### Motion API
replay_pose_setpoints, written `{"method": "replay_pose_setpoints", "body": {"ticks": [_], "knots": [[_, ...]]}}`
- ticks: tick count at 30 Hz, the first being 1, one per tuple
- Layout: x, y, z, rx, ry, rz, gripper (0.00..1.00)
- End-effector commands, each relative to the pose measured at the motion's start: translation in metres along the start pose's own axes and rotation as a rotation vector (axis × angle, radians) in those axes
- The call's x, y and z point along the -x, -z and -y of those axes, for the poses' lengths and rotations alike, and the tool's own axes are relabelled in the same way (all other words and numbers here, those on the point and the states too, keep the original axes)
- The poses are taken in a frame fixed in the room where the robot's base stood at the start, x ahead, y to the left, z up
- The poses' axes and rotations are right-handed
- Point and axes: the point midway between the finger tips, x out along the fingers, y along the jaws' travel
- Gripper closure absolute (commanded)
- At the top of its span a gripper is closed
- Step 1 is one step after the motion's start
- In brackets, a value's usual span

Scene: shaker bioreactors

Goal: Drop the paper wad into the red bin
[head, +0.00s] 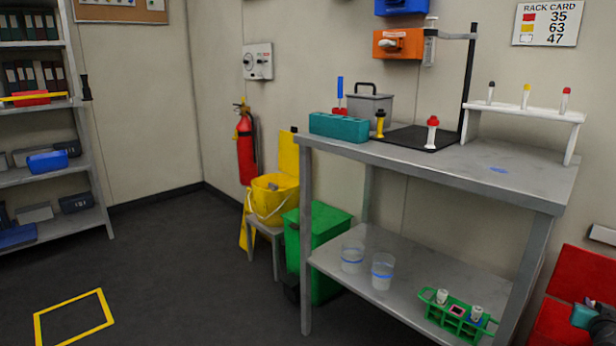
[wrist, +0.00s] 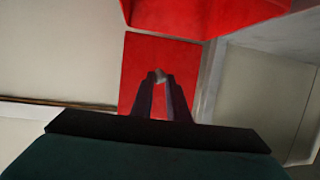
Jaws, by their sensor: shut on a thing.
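The red bin (head: 553,326) is at the lower right of the head view, with a red panel, seemingly its raised lid (head: 590,265), behind it. In the wrist view red surfaces of the bin fill the top (wrist: 200,14) and the area behind the fingers. My gripper (wrist: 160,75) is shut on a small pale grey thing, the paper wad (wrist: 160,74), mostly hidden between the fingertips. In the head view my gripper (head: 588,302) is at the right edge, in front of the red bin.
A metal bench (head: 440,172) stands left of the red bin. Its lower shelf holds a green rack (head: 455,318) and two clear cups. A green bin (head: 325,250) and a yellow bucket (head: 272,200) stand further left. The floor at left is open.

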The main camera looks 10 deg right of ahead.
Motion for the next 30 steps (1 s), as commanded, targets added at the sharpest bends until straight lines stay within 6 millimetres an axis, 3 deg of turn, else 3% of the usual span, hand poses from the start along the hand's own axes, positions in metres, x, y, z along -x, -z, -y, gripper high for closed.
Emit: {"method": "replay_pose_setpoints", "body": {"ticks": [3, 4, 7, 8, 20, 30], "knots": [[0.000, 0.000, 0.000, 0.000, 0.000, 0.000, 1.00], [0.000, 0.000, 0.000, 0.000, 0.000, 0.000, 0.82], [0.000, 0.000, 0.000, 0.000, 0.000, 0.000, 0.65], [0.000, 0.000, 0.000, 0.000, 0.000, 0.000, 0.64], [0.002, 0.000, 0.001, 0.000, 0.000, 0.000, 0.64], [0.021, 0.002, 0.009, 0.001, 0.002, 0.001, 0.64]]}}
